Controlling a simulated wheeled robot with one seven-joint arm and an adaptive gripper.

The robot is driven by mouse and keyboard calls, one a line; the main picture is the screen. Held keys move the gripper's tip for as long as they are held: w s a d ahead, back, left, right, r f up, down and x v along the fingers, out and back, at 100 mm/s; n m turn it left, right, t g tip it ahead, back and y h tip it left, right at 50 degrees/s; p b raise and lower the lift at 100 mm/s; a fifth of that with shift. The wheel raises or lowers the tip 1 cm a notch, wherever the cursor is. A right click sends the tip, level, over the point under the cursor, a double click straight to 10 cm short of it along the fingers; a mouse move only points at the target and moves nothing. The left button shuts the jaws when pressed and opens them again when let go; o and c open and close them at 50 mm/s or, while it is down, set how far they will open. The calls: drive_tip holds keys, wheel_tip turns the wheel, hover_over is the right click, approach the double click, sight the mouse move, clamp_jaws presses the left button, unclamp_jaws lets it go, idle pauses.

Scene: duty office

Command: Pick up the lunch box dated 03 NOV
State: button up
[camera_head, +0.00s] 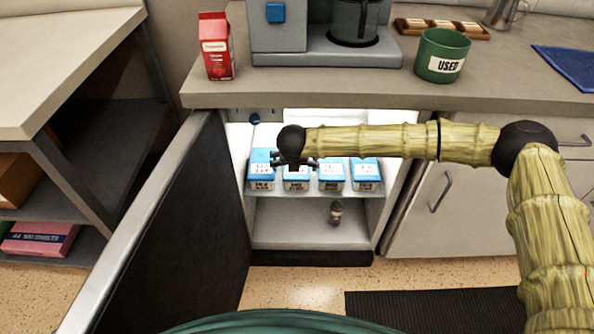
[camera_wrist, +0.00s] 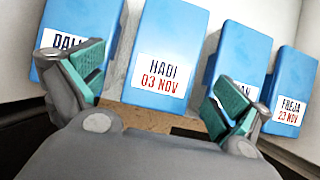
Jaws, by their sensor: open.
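The lunch box dated 03 NOV (camera_wrist: 165,45) is blue with a white label reading HADI 03 NOV, in the middle of the wrist view. In the head view, it appears to be the second box from the left (camera_head: 297,183) on the shelf of the open fridge, partly hidden by my gripper. My gripper (camera_wrist: 157,88) is open and empty, its teal-padded fingers spread to either side of this label. In the head view, my gripper (camera_head: 296,163) is over the front of the boxes. Whether it touches any is unclear.
A blue box (camera_wrist: 62,18) with a partly hidden label stands left. Right are a box (camera_wrist: 243,50) ending in AN and the FREJA 23 NOV box (camera_wrist: 290,80). The dark fridge door (camera_head: 180,230) stands open left. A small bottle (camera_head: 335,212) is below the shelf (camera_head: 300,195).

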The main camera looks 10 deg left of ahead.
drive_tip(key=shift+d+b+x, duration=0.15)
drive_tip(key=shift+b+x, duration=0.2)
drive_tip(key=shift+x, duration=1.65)
drive_tip(key=shift+d+b+x, duration=0.15)
drive_tip(key=shift+b+x, duration=0.2)
drive_tip(key=shift+x, duration=1.6)
drive_tip(key=shift+w+r, duration=0.1)
drive_tip(key=shift+w, duration=0.05)
drive_tip(key=shift+c, duration=0.2)
drive_tip(key=c, duration=1.2)
